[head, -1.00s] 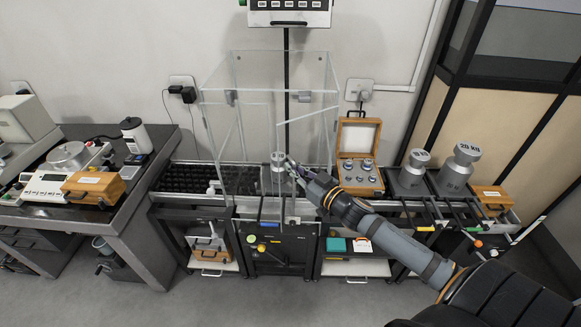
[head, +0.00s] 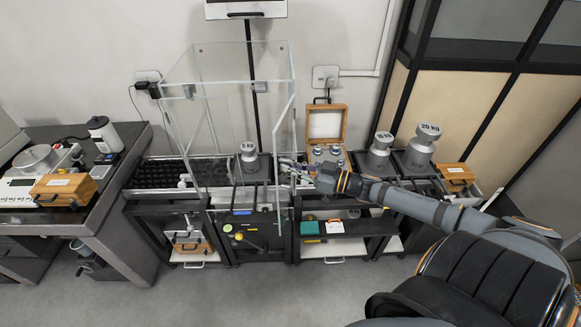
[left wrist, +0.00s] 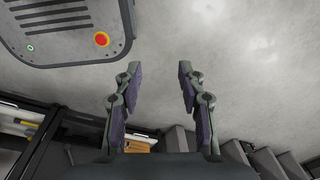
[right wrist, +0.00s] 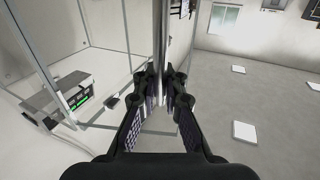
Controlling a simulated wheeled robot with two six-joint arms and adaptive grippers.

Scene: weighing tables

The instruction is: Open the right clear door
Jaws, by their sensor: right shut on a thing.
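The right clear door (head: 284,122) is a thin glass panel at the right front of the clear case (head: 196,80). In the head view it stands swung outward, at an angle to the case front. My right gripper (head: 288,174) is at its free edge, low on the panel. In the right wrist view, my right gripper (right wrist: 163,78) is shut on a slim upright bar at the door's edge (right wrist: 160,35). My left gripper (left wrist: 148,78) is open and empty in the left wrist view; it is out of the head view.
A marked metal weight (head: 249,160) stands inside the case. Right of the door are an open wooden box (head: 325,122) of small weights and two large weights, one smaller (head: 379,152) and one larger (head: 421,150). A side table (head: 120,205) stands left. The floor in front is clear.

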